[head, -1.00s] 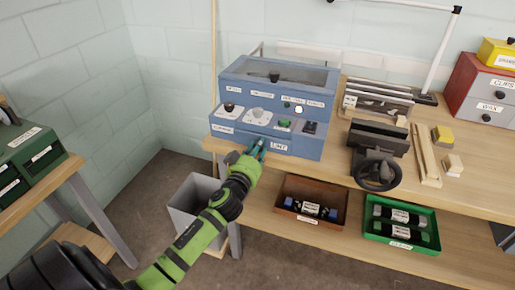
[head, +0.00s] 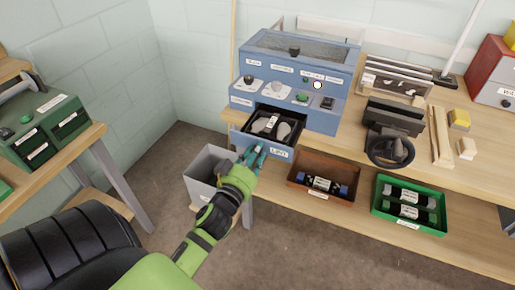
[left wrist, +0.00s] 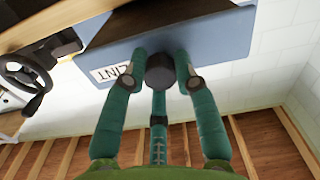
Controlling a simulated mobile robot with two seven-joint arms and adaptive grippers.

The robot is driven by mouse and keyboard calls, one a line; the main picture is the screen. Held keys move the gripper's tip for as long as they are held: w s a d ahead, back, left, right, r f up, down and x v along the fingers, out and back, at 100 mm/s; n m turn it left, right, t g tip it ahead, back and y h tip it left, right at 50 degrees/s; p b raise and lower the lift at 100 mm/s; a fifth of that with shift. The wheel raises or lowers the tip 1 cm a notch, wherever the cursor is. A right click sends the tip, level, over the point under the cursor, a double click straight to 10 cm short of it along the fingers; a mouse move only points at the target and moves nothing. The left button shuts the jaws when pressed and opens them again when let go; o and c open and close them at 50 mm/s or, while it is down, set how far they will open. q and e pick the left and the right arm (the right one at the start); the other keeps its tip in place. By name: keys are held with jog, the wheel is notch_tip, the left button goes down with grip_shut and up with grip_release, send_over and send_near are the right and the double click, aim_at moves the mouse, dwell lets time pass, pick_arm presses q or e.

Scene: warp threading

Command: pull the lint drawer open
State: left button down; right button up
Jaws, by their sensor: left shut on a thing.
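The lint drawer (head: 263,142) sticks out of the front of the blue machine (head: 300,72). Its open top shows a dark inside with grey and dark items in it. Its blue front carries a LINT label (head: 279,153), which also shows in the left wrist view (left wrist: 112,73). My left gripper (head: 253,157) is at the drawer front, and its teal fingers are shut around the dark round knob (left wrist: 160,71) in the left wrist view. The knob is hidden behind the fingers in the head view. My right gripper is not in view.
A grey bin (head: 203,167) stands on the floor below and left of the drawer. A brown tray (head: 300,183) and a green tray (head: 380,208) sit on the lower shelf.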

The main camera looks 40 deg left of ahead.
pick_arm(q)
jog(key=shift+w+r, duration=0.1)
jog(key=shift+r, duration=0.05)
jog(key=c, duration=1)
grip_release()
jog(key=shift+o, duration=0.2)
jog(key=v, duration=1.2)
jog(key=shift+a, duration=0.1)
